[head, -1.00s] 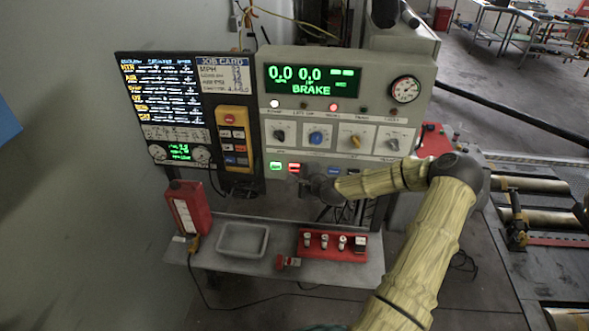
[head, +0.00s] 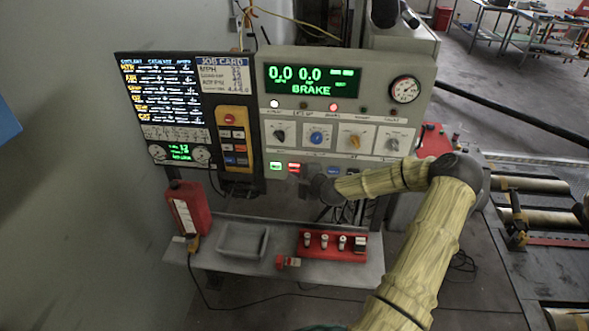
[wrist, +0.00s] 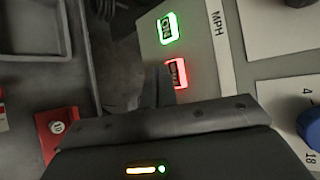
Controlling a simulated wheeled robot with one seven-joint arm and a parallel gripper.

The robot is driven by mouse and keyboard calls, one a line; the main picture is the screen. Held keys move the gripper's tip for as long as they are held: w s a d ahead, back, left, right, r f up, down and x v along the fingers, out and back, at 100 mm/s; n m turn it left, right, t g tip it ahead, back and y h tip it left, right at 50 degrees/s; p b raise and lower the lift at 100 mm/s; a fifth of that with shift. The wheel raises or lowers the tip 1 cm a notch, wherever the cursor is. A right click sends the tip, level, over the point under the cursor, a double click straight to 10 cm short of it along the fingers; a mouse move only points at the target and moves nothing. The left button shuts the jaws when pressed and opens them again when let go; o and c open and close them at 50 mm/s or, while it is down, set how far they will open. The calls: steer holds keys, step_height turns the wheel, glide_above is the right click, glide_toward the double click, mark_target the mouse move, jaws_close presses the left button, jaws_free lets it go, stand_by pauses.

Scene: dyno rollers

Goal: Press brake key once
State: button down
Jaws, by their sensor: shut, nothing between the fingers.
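The control panel (head: 262,140) stands upright, and its screen (head: 312,80) reads BRAKE in green. My gripper (head: 305,186) is shut and empty, close to the panel's lower edge near the red-lit key. In the wrist view the red-lit key (wrist: 177,73) shows just beyond my gripper (wrist: 165,108), partly hidden. Contact cannot be told.
Above the keys are several knobs, including a blue one (head: 317,138). A yellow pendant (head: 234,140) hangs left of them. Below, a shelf (head: 220,270) holds a grey tray (head: 243,254), a red rack (head: 310,255) and a red can (head: 187,208).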

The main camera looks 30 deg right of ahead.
steer(key=shift+w+d, duration=0.1)
stand_by(0.5)
steer(key=shift+w+d, duration=0.15)
steer(key=shift+w, duration=0.1)
steer(key=shift+w+d, duration=0.2)
steer(key=shift+w, duration=0.1)
stand_by(1.0)
steer(key=shift+s, duration=0.1)
steer(key=shift+s+a, duration=0.4)
steer(key=shift+s, duration=0.15)
steer(key=shift+s, duration=0.1)
steer(key=s+a, duration=0.1)
steer(key=s, duration=0.1)
steer(key=s+a, duration=0.1)
steer(key=s, duration=0.1)
steer(key=shift+a, duration=0.4)
stand_by(0.7)
